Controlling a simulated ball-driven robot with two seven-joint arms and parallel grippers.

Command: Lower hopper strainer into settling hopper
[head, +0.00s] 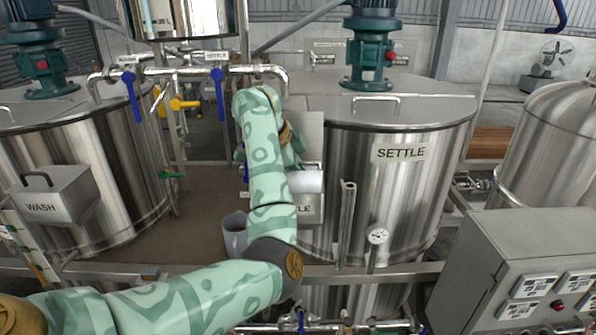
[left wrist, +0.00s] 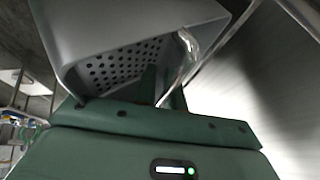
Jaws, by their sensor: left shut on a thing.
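The settling hopper (head: 313,212) is a grey metal box on the front of the SETTLE tank, its label partly hidden behind my left arm. A raised grey panel, seemingly its lid, stands behind my arm. In the left wrist view a grey box-shaped strainer (left wrist: 125,68) with perforated walls is close in front of my left gripper (left wrist: 160,88). My left gripper is shut on the strainer's metal handle (left wrist: 190,52). My right gripper is not in view.
The SETTLE tank (head: 405,190) rises right beside my left arm, with a gauge (head: 377,236) and upright pipe in front. A grey jug (head: 235,235) stands left of my arm. The WASH hopper (head: 52,195) is at left, a control box (head: 515,270) at lower right.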

